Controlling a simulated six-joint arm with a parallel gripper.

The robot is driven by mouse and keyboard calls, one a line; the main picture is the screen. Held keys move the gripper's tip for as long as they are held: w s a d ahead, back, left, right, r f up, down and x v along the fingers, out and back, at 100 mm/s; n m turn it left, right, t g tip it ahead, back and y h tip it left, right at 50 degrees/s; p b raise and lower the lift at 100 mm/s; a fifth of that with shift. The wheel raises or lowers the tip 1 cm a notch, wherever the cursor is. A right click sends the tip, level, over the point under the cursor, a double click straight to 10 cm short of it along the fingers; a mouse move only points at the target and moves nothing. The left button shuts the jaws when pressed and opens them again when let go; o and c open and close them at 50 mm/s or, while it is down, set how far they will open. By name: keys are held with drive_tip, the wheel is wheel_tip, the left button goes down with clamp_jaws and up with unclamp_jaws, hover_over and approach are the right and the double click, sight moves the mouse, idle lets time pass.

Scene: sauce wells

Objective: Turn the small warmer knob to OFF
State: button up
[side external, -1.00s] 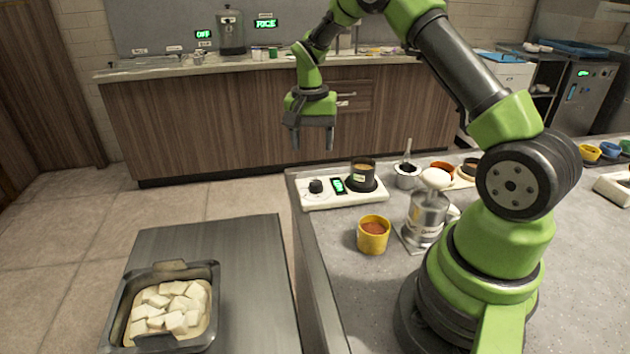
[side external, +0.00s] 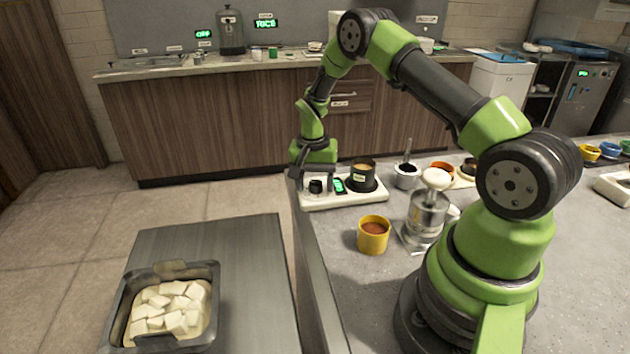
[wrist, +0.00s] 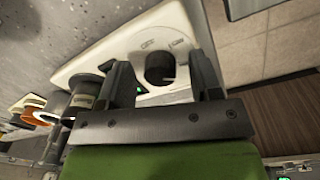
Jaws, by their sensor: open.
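The small warmer (side external: 345,200) is a white unit at the far left corner of the counter. Its black knob (side external: 315,187) is at the left end, with a lit green display (side external: 338,185) beside it. A dark pot (side external: 362,174) sits on its right end. My gripper (side external: 314,182) is lowered over the knob, jaws open. In the wrist view the knob (wrist: 159,68) lies between the two fingers of my gripper (wrist: 162,75), with gaps on both sides. Printed markings show on the white panel above the knob, too blurred to read. The knob's pointer direction cannot be told.
A yellow cup (side external: 373,236), a metal dispenser (side external: 428,215) and a small white pot (side external: 407,176) stand right of the warmer. A lower steel table with a pan of white cubes (side external: 170,305) is at the left. The warmer's left side is near the counter edge.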

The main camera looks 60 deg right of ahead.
drive_tip(key=c, duration=0.9)
drive_tip(key=shift+c, duration=0.2)
drive_tip(key=shift+n, duration=0.4)
drive_tip(key=n, duration=0.8)
drive_tip(key=shift+s+n, duration=0.1)
drive_tip(key=shift+n, duration=0.2)
drive_tip(key=n, duration=0.7)
drive_tip(key=shift+d+t, duration=0.15)
drive_tip(key=shift+t, duration=0.25)
drive_tip(key=n, duration=0.3)
drive_tip(key=shift+n, duration=2.2)
